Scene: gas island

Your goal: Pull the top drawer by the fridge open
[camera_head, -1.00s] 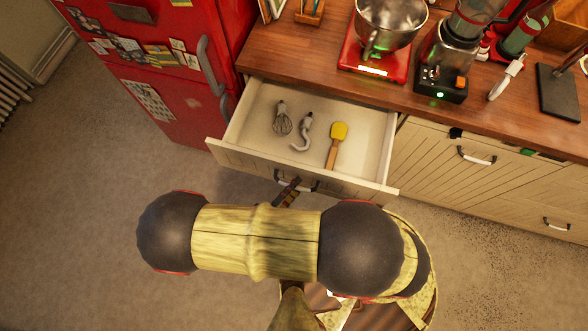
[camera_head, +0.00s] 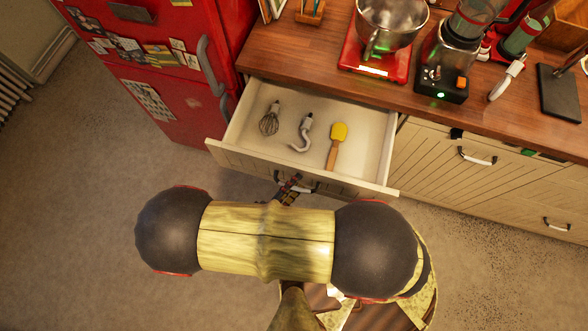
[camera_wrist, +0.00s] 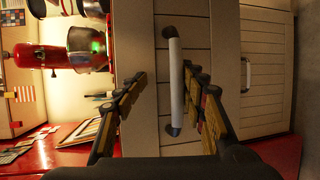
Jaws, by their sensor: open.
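The top drawer (camera_head: 240,160) by the red fridge (camera_head: 180,100) stands pulled out from the counter, its inside showing. A whisk (camera_head: 269,120), a dough hook (camera_head: 303,133) and a yellow-headed spatula (camera_head: 337,144) lie in it. My gripper (camera_head: 291,186) is at the drawer's front, by its handle (camera_head: 310,188). In the wrist view, the white handle (camera_wrist: 177,80) lies between the two spread fingers of my gripper (camera_wrist: 170,92), with gaps on both sides. My arm hides the floor below the drawer in the head view.
The wooden counter (camera_head: 290,60) holds a red scale (camera_head: 372,62) with a metal bowl (camera_head: 390,20), and a blender (camera_head: 445,70). Closed drawers (camera_head: 440,165) are to the right. Bare floor (camera_head: 80,200) lies at the left.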

